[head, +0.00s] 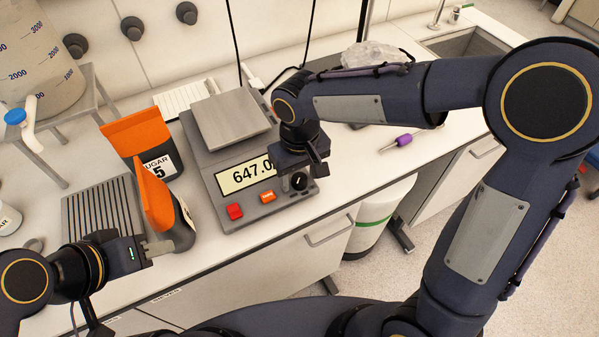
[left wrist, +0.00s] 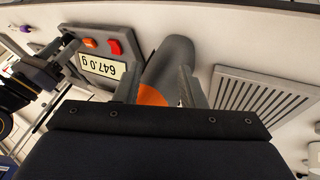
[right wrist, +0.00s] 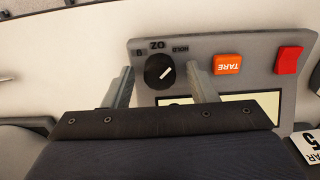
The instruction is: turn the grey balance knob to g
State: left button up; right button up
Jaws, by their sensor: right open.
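The balance knob (right wrist: 159,71) is a dark round dial on the scale's front panel, with a white pointer line. In the right wrist view the line slants toward the upper right, on the side of the label right of "oz"; the "g" mark is at the left. My left gripper (left wrist: 160,92) is open near a grey and orange bag (left wrist: 172,65).
The balance (head: 217,165) reads 647.0, with "g" in the left wrist view. Red (head: 234,211) and orange TARE (head: 267,196) buttons sit beside the knob. Sugar bags (head: 140,140) and a ribbed tray (head: 92,215) stand left. A purple-handled tool (head: 404,140) lies right.

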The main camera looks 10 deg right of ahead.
jog(key=c, duration=1)
jog(key=shift+o, duration=0.2)
jog(key=shift+n, duration=0.4)
jog(key=n, duration=0.4)
jog(key=shift+r+p, duration=0.1)
jog(key=shift+p, duration=0.3)
jog(key=n, duration=0.4)
jog(key=shift+p, duration=0.4)
jog(key=n+p, duration=0.1)
jog(key=n, duration=0.4)
jog(key=n+p, duration=0.1)
jog(key=n, duration=0.3)
